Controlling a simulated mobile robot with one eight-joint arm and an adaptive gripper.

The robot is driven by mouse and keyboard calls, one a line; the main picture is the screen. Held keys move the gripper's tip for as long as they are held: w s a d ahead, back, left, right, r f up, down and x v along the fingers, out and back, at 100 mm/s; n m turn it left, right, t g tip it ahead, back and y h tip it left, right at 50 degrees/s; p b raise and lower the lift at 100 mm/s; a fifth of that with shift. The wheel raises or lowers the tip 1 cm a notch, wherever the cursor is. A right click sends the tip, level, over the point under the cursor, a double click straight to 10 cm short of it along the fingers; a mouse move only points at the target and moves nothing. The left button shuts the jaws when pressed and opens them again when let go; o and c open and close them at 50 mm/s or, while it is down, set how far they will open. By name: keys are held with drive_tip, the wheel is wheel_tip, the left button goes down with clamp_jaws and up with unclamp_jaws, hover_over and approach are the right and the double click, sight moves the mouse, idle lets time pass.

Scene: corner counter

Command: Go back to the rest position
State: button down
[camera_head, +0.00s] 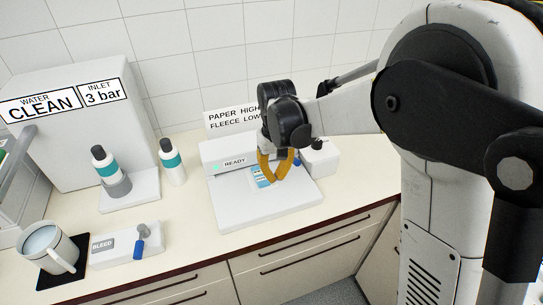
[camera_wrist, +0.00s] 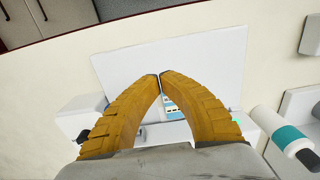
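My gripper (camera_head: 272,184) has two curved yellow fingers and hangs above the white plate (camera_head: 240,214) of the device marked READY (camera_head: 215,158). In the wrist view the tips of my gripper (camera_wrist: 161,76) meet or nearly meet, with nothing seen held between them. A small blue and white item (camera_head: 260,180) lies at the back of the plate, partly hidden behind the fingers. It also shows through the gap between the fingers in the wrist view (camera_wrist: 172,112). Whether the fingers touch it or the plate is not clear.
A white box with a dark knob (camera_head: 321,160) stands right of the device. At left are a white-teal bottle (camera_head: 171,163), another bottle in a holder (camera_head: 105,165), a mug (camera_head: 50,250) and a BLEED block (camera_head: 127,243). A wall sign (camera_head: 230,118) stands behind.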

drive_tip(key=s+d+r+m+t+b, duration=0.1)
drive_tip(key=s+d+r+t+b, duration=0.15)
drive_tip(key=s+d+r, duration=0.5)
drive_tip(key=s+d+m+t, duration=0.2)
drive_tip(key=s+d+t, duration=0.2)
drive_tip(key=s, duration=0.7)
drive_tip(key=shift+s+d+r+t+b, duration=0.25)
drive_tip(key=shift+d+r+t+b, duration=0.15)
drive_tip(key=shift+d, duration=0.65)
drive_tip(key=shift+r, duration=0.1)
